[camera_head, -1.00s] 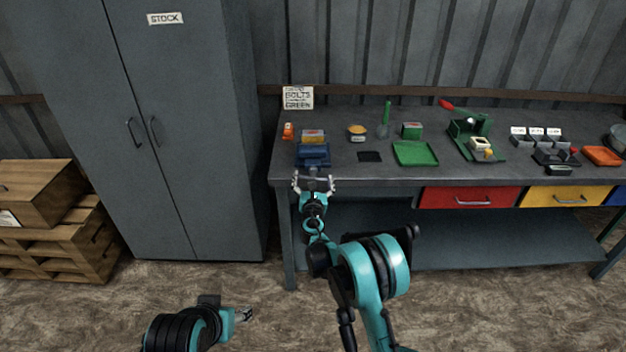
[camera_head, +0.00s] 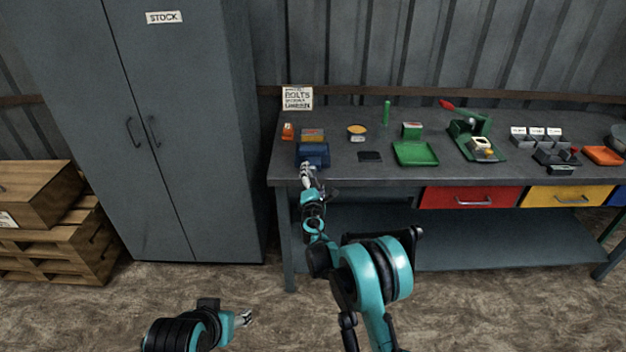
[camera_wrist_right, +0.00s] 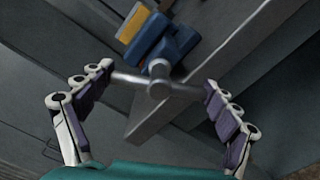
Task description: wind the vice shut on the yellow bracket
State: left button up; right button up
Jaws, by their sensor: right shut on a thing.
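The blue vice (camera_head: 314,153) sits at the front left of the bench and also shows at the top of the right wrist view (camera_wrist_right: 168,45). The yellow bracket (camera_wrist_right: 131,23) is at the vice's far side; in the head view it is small (camera_head: 312,134). Whether the jaws touch it cannot be told. My right gripper (camera_wrist_right: 160,90) is at the bench's front edge, its fingers shut on the two ends of the vice's grey crossbar handle (camera_wrist_right: 159,82). My left gripper (camera_head: 243,317) is low over the floor, away from the bench, too small to judge.
An orange item (camera_head: 288,131) stands left of the vice. A dark pad (camera_head: 370,156), a green tray (camera_head: 415,153) and a green press with a red lever (camera_head: 470,133) lie to the right. The tall stock cabinet (camera_head: 190,130) stands left of the bench.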

jog(key=m, duration=0.3)
jog(key=shift+m, duration=2.1)
jog(key=o, duration=0.9)
jog(key=shift+f, duration=0.1)
jog(key=shift+s, duration=0.1)
jog(key=s, duration=1.1)
jog(key=shift+s, duration=0.4)
